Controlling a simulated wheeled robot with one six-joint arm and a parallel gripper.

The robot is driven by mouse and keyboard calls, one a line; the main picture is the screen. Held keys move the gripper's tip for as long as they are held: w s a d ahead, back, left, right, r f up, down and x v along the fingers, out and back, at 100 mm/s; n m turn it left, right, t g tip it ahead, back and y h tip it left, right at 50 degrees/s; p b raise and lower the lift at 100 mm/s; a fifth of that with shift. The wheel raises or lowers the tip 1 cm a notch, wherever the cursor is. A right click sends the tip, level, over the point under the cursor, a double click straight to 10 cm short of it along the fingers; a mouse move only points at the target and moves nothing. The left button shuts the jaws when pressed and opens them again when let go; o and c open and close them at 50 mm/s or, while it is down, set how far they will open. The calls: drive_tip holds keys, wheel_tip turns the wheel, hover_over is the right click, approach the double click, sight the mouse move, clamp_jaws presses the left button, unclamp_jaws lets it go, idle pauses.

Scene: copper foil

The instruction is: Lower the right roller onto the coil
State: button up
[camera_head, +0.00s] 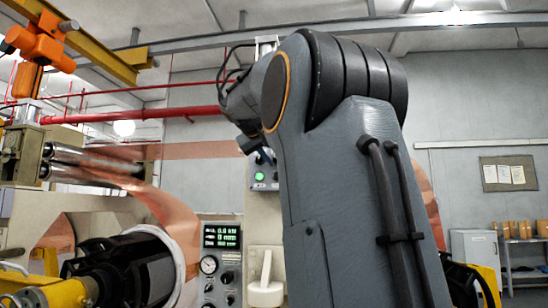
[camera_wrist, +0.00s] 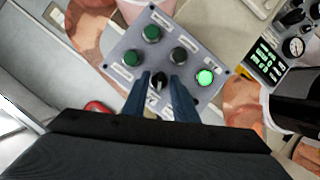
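A grey control box (camera_wrist: 128,53) fills the upper middle of the wrist view. It has several green buttons, one of them lit (camera_wrist: 205,77), and a black selector knob (camera_wrist: 160,82). My gripper (camera_wrist: 161,80) is in front of the box, its two blue-grey fingers apart, one on each side of the knob. I cannot tell whether they touch it. In the head view the box (camera_head: 264,178) shows partly, with its lit green button, beside my arm. Copper foil (camera_head: 428,200) shows at the right behind my arm. The right roller is not clearly seen; my arm hides much of that side.
Silver rollers (camera_head: 95,162) and a copper strip (camera_head: 172,215) stand at the left, above a black coil core (camera_head: 135,268). A gauge panel (camera_head: 221,262) is at the lower middle. A red button (camera_wrist: 97,107) lies near my left finger. Shelves (camera_head: 522,250) stand far right.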

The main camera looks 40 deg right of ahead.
drive_tip(key=b+v, duration=0.1)
drive_tip(key=v, duration=0.6)
drive_tip(key=shift+s+a+r+b, duration=0.2)
drive_tip(key=shift+a+b, duration=0.1)
drive_tip(key=shift+b, duration=0.1)
drive_tip(key=shift+f, duration=0.15)
